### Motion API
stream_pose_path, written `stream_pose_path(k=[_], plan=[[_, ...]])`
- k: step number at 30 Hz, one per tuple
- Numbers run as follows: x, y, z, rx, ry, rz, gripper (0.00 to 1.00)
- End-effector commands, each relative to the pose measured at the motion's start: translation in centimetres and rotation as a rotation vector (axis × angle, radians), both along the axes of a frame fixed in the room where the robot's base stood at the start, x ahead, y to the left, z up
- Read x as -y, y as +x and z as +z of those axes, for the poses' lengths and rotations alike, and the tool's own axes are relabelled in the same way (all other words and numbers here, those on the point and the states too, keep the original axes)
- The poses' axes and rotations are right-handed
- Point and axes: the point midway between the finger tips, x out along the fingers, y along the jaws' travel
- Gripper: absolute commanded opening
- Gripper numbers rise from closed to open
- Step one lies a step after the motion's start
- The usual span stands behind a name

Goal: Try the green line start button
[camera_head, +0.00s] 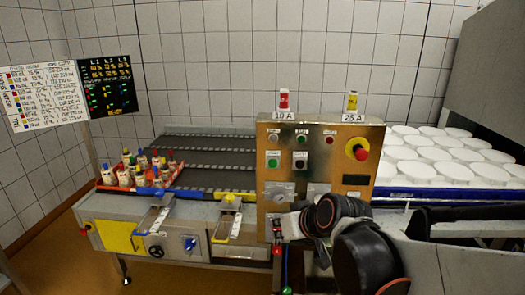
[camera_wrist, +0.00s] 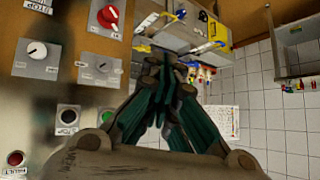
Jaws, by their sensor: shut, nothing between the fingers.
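The brass-coloured control panel (camera_head: 318,150) stands in the middle of the head view.
A red stop button (camera_head: 361,153) on yellow is at the panel's right. Red (camera_head: 284,99) and yellow (camera_head: 352,101) tagged items stand on top. Several bottles fill an orange tray (camera_head: 166,181) at left. White moulds (camera_head: 440,155) lie right. My arm covers the panel's lower right.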

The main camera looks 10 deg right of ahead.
Motion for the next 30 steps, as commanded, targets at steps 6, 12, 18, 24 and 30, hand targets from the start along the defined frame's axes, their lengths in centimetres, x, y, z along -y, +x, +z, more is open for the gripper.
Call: stream_pose_path(k=[6, 12, 18, 24, 30], plan=[[0.3, 6.0, 3.0, 0.092, 0.050, 0.024, 0.00], [1.0, 10.0, 3.8, 0.172, 0.084, 0.033, 0.00], [1.4, 11.8, 3.8, 0.217, 0.100, 0.035, 0.00], [1.5, 12.2, 3.6, 0.228, 0.103, 0.035, 0.00], [1.5, 12.1, 3.6, 0.227, 0.103, 0.035, 0.00]])
